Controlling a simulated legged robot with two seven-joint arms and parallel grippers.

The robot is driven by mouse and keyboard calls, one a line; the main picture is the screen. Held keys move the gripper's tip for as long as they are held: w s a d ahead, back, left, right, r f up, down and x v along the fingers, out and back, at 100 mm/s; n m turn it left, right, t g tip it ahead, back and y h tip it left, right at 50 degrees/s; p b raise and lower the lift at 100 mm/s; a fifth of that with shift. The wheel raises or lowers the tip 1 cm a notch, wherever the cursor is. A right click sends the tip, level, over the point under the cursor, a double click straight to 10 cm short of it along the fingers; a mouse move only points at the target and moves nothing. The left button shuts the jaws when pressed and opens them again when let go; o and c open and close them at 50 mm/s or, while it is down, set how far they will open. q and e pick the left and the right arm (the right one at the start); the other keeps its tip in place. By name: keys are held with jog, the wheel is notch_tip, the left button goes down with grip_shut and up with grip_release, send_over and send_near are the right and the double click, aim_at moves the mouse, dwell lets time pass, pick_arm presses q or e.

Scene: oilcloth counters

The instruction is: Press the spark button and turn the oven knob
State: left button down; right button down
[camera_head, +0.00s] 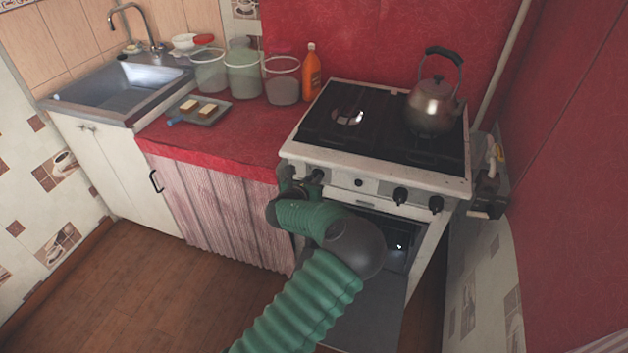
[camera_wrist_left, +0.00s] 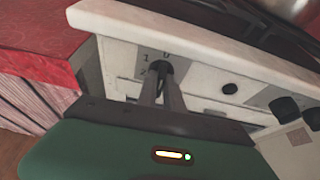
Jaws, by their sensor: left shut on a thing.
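The white stove (camera_head: 372,182) has a front panel with a dark knob (camera_wrist_left: 160,67) at its left end, beside printed 0, 1 and 2 marks. This appears to be the oven knob. My left gripper (camera_wrist_left: 161,88) is shut on this knob, with its fingers reaching up to it from below in the wrist view. In the head view my left gripper (camera_head: 306,184) is at the panel's left end, partly hiding it. A small round black button (camera_head: 358,182), likely the spark button, sits right of the knob; it also shows in the wrist view (camera_wrist_left: 230,88). My right gripper is out of view.
Two more black knobs (camera_head: 400,195) (camera_head: 436,204) sit right of the button. A kettle (camera_head: 434,106) stands on the stove top. The oven door (camera_head: 372,312) appears lowered below the panel. The red-covered counter (camera_head: 222,142) borders the stove on the left.

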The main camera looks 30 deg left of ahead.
pick_arm(q)
jog(key=shift+s+f+n+t+y+b, duration=0.1)
jog(key=shift+f+n+t+y+b, duration=0.3)
jog(key=shift+n+t+b, duration=3.4)
jog(key=shift+w+f+n+g+y+p, duration=0.1)
jog(key=shift+f+n+g+y, duration=0.65)
jog(key=shift+n, duration=7.3)
jog(key=shift+s+f+n+t+h+b, duration=0.2)
jog(key=shift+n+t+b, duration=1.35)
jog(key=shift+n, duration=4.4)
jog(key=shift+w+g+y+b, duration=0.1)
jog(key=shift+g+y+b, duration=0.25)
jog(key=shift+g+b, duration=0.05)
jog(key=shift+d, duration=0.1)
jog(key=c, duration=1.5)
grip_release()
jog(key=shift+w, duration=0.1)
jog(key=shift+r, duration=0.15)
